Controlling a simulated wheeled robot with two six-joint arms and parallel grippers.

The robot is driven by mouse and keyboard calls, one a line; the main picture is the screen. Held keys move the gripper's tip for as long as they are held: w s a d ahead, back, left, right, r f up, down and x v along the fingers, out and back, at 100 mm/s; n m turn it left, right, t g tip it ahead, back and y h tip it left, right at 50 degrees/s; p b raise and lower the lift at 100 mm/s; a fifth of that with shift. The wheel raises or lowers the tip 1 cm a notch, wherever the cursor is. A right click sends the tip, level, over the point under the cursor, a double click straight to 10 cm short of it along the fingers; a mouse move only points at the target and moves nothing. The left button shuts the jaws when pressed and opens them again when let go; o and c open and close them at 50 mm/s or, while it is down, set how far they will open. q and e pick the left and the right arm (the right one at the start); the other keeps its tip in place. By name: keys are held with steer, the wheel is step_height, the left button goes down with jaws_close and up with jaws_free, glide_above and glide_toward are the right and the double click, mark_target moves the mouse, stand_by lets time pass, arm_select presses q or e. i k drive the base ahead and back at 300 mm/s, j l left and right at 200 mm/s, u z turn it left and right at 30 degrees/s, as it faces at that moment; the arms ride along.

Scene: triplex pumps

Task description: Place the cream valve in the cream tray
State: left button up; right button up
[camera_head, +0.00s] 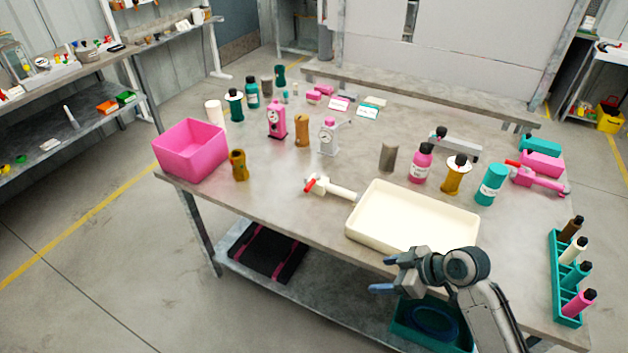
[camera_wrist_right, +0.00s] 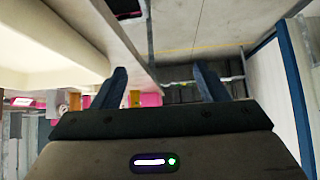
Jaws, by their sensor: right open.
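The cream valve (camera_head: 334,188) lies on the table just left of the cream tray, with a red handle at its left end. Its right end is close to the tray's left rim; I cannot tell whether they touch. The cream tray (camera_head: 374,238) is shallow, empty and near the table's front edge. My right gripper (camera_head: 384,274) is open and empty, in front of the tray at the table's front edge, pointing left. Its two open fingers also show in the right wrist view (camera_wrist_right: 162,82), with nothing between them. My left gripper is not in view.
A pink bin (camera_head: 190,150) stands at the table's left end. A brown valve (camera_head: 238,165) stands beside it. Several bottles and cylinders stand behind and right of the tray. A teal rack (camera_head: 566,290) with bottles is at the right.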

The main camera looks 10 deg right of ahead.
mark_target(410, 242)
steer(key=i, duration=1.1)
